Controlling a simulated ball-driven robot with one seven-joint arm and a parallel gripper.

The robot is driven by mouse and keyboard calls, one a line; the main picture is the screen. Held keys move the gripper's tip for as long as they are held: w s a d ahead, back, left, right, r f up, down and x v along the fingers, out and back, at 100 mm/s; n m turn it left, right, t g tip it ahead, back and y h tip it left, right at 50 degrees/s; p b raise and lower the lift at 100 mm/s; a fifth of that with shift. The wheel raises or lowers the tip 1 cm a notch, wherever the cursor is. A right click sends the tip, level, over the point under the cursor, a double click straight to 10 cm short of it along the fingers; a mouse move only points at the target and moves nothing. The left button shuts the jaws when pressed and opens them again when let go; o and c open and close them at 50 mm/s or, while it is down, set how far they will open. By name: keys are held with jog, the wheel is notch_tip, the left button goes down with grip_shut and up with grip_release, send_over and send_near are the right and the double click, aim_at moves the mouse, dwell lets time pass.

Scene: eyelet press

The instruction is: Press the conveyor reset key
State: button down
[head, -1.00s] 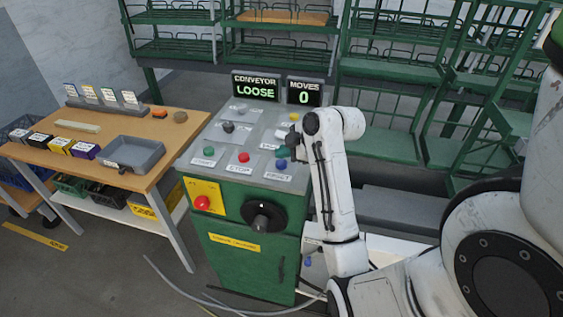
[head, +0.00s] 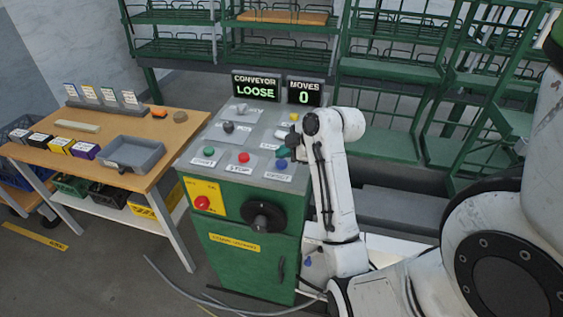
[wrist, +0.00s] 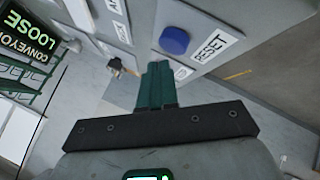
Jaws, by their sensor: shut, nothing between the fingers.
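The reset key is a round blue button (wrist: 174,40) beside a white RESET label (wrist: 211,46) in the wrist view. In the head view the blue button (head: 281,164) is at the right front of the grey panel top, with its label (head: 277,177) just in front. My gripper (wrist: 158,68) is shut and empty, its green fingertips together, appearing just below the blue button in the wrist view. I cannot tell that they touch it. In the head view my gripper (head: 284,152) shows only partly beside my white arm, close behind the blue button.
A red button (head: 244,157) and a green button (head: 208,151) sit to the left on the panel. Displays read CONVEYOR LOOSE (head: 256,86) and MOVES 0 (head: 304,92). A red emergency button (head: 202,202) and black knob (head: 263,217) are on the cabinet front. A wooden table (head: 120,190) stands left.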

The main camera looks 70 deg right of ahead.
aim_at(284, 164)
jog(key=shift+f, duration=0.35)
jog(key=shift+f+b, duration=0.3)
jog(key=shift+f, duration=0.25)
dwell(0.9)
jog(key=shift+r, duration=0.15)
jog(key=shift+r+p, duration=0.85)
jog(key=shift+p, duration=0.1)
jog(key=shift+r, duration=0.1)
notch_tip(284, 164, up, 5)
jog(key=p, duration=0.4)
jog(key=shift+p, duration=0.4)
